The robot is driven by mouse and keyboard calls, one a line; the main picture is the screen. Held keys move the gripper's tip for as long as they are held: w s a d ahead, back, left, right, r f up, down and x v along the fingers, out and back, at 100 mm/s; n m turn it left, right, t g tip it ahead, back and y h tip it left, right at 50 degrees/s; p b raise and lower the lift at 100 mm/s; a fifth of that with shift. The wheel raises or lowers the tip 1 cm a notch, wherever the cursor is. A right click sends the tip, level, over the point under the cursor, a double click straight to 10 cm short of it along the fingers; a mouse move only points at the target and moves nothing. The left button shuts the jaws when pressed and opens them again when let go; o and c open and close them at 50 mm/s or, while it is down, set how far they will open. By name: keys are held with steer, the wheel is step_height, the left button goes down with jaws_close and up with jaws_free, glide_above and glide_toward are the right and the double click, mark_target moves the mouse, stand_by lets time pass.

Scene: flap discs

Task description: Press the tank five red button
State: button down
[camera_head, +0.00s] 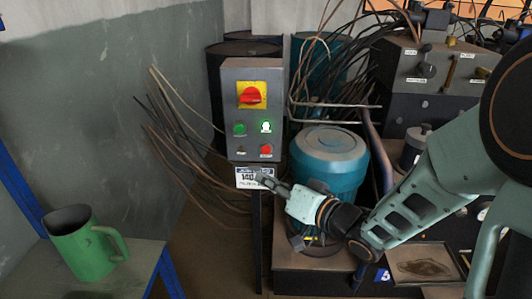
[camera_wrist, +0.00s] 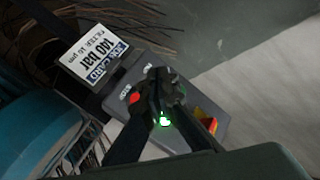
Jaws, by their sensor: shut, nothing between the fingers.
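The red button (camera_head: 265,150) is at the lower right of a grey control box (camera_head: 240,75) on a post. In the wrist view the red button (camera_wrist: 135,97) shows just left of my fingers. My gripper (camera_head: 262,180) is shut and empty, just below the box in the head view, in front of the label (camera_head: 243,178). In the wrist view my fingertips (camera_wrist: 163,85) overlap the box face and hide part of it. I cannot tell whether they touch it. A blue-green tank (camera_head: 332,160) stands right of the box, with a "5" marking (camera_head: 383,275) below.
The box also carries a red rotary switch (camera_head: 252,95) on yellow, a green button (camera_head: 239,129) and a lit green lamp (camera_head: 265,127). Loose wires (camera_head: 170,125) hang at its left.

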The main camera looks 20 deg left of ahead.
mark_target(266, 150)
steer(key=shift+w, duration=0.1)
steer(key=shift+w+a, duration=0.35)
steer(key=shift+w, duration=1.05)
steer(key=shift+w+a, duration=0.3)
steer(key=shift+w, duration=1.15)
steer(key=shift+w+a, duration=0.35)
steer(key=shift+w, duration=1.05)
steer(key=shift+p, duration=0.35)
steer(key=shift+w+a, duration=0.1)
steer(key=shift+w, duration=0.3)
steer(key=shift+w+a+p, duration=0.1)
steer(key=shift+w+p, duration=0.25)
steer(key=shift+w, duration=0.15)
steer(key=shift+s, duration=0.15)
steer(key=shift+s+d, duration=0.2)
steer(key=shift+s, duration=0.55)
steer(key=shift+s, duration=0.1)
